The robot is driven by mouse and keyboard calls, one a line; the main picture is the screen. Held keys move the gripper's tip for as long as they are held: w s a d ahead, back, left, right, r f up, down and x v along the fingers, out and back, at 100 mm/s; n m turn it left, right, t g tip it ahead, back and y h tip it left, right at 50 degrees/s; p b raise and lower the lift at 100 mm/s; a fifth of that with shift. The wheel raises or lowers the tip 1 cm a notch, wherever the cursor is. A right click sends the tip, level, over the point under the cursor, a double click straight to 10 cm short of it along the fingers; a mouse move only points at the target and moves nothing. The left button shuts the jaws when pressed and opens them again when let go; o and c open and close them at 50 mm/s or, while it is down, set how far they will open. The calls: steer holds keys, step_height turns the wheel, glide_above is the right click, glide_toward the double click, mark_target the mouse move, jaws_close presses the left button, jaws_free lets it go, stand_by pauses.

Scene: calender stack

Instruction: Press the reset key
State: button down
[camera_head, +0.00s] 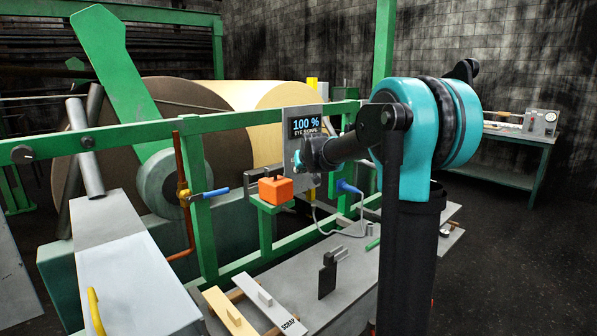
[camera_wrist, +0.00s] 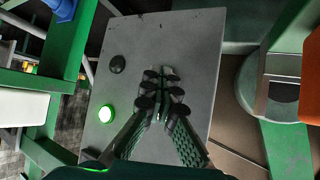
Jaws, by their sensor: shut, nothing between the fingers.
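A grey control panel (camera_head: 306,122) with a display reading "100 % EYE SIGNAL" stands on the green rail. In the wrist view the panel (camera_wrist: 195,40) carries a lit green button (camera_wrist: 106,114) and a dark round knob (camera_wrist: 117,63). My gripper (camera_head: 298,159) is in front of the panel's lower part. In the wrist view my gripper (camera_wrist: 163,76) is shut and empty, its tips over the panel face beside the button and knob. A small pale spot shows at the tips; I cannot tell whether it is a key, or whether the tips touch. No reset label is readable.
An orange block (camera_head: 276,189) sits on a green bracket beside the panel. A blue-handled valve (camera_head: 208,194) is left of it, a blue plug (camera_head: 348,187) right. A large roll (camera_head: 235,95) stands behind the green rail. A grey bench (camera_head: 345,285) with parts lies below.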

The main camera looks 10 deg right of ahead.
steer(key=shift+s+d, duration=0.5)
steer(key=shift+s, duration=0.2)
steer(key=shift+s, duration=0.1)
steer(key=s+d, duration=0.1)
steer(key=s, duration=0.1)
steer(key=s+d, duration=0.1)
steer(key=d, duration=0.1)
steer(key=shift+s, duration=0.4)
stand_by(0.6)
